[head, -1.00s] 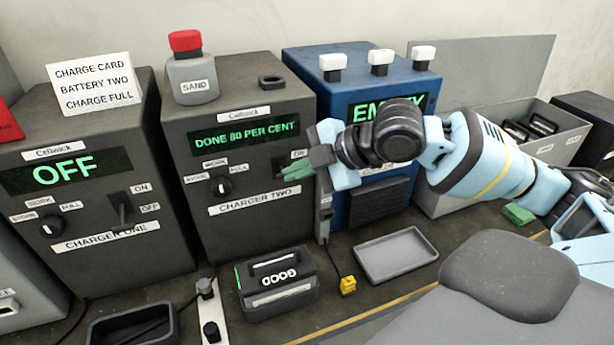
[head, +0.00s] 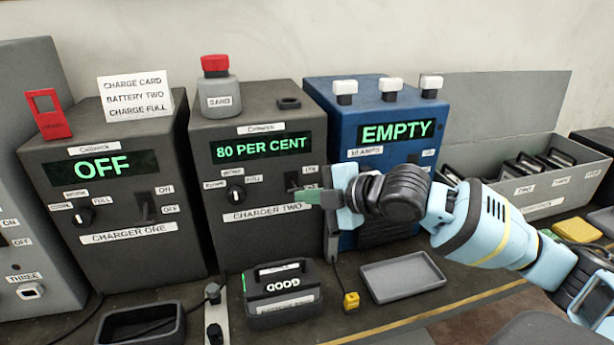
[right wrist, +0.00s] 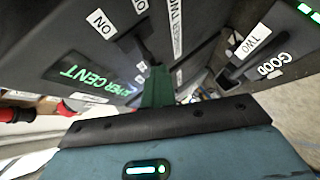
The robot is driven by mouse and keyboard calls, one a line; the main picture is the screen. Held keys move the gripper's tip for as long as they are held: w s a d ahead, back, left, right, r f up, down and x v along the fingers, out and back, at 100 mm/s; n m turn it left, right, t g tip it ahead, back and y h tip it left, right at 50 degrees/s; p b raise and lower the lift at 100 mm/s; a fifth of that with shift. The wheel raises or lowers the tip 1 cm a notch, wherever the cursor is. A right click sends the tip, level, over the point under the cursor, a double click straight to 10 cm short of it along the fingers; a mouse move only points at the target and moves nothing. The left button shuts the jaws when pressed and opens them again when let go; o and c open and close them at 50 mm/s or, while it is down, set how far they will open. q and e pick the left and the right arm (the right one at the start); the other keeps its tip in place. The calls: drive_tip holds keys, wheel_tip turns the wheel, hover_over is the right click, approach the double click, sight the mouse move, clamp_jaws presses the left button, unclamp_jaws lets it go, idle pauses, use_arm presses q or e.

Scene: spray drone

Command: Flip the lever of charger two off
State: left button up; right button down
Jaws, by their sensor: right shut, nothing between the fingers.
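Charger two (head: 258,165) is a dark grey box whose green display reads "80 PER CENT". Its knob (head: 236,194) is on the left of the front. The lever is at the right of the front, beside an ON label (head: 309,170); my right gripper partly covers that area, so I cannot tell the lever's position. My right gripper (head: 306,197) is shut and empty, its green fingertips just in front of the lower lever area. In the right wrist view the green fingers (right wrist: 157,88) point at the dark panel, close to the lever, contact unclear. My left gripper is out of view.
Charger one (head: 115,190), reading OFF, stands left; a blue charger (head: 375,95), reading EMPTY, stands right. A battery marked GOOD (head: 283,285), a grey tray (head: 402,277) and a yellow plug (head: 351,300) lie in front. A sand bottle (head: 219,90) is on charger two.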

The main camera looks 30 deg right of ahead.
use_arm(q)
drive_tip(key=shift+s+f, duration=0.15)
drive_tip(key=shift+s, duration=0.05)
use_arm(e)
drive_tip(key=shift+f, duration=0.2)
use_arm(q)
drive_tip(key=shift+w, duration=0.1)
use_arm(e)
drive_tip(key=shift+w+f, duration=0.15)
drive_tip(key=shift+f, duration=0.15)
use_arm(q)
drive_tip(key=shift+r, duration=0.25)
use_arm(e)
drive_tip(key=shift+r, duration=0.2)
idle(1.2)
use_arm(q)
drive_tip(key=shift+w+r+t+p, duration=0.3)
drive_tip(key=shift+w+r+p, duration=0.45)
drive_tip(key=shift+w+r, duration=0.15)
use_arm(e)
drive_tip(key=shift+r, duration=0.65)
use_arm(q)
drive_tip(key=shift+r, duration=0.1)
use_arm(e)
drive_tip(key=shift+r, duration=0.1)
